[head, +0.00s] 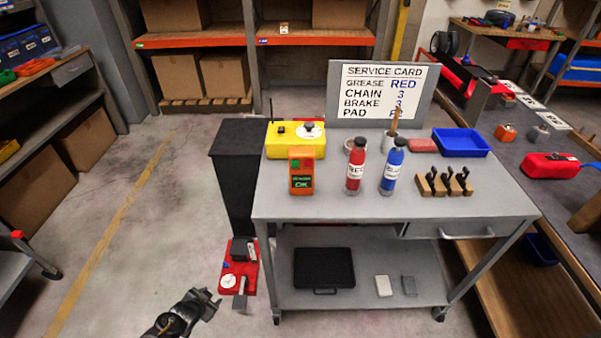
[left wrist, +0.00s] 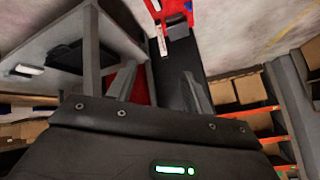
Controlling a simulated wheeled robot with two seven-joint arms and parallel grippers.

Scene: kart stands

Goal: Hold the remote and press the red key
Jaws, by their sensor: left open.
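An orange handheld device (head: 302,172) stands upright near the front left of the grey cart top, showing green text on a dark screen. A yellow box (head: 290,147) with a thin antenna, a black knob and a white dial sits behind it. I cannot tell for sure which is the remote, and the red key is too small to make out. My left gripper (head: 208,302) is open and empty, low at the cart's left, beside a red panel (head: 251,279). In the left wrist view, the open fingers (left wrist: 160,88) show with a red part (left wrist: 172,10) beyond them. My right gripper is out of view.
The cart top (head: 275,203) also holds a red bottle (head: 355,170), a blue bottle (head: 393,172), a wooden block (head: 445,184) with black tools and a blue tray (head: 460,143). A service card (head: 382,92) stands behind. A black bin-like column (head: 235,185) adjoins the cart's left. Open floor lies left.

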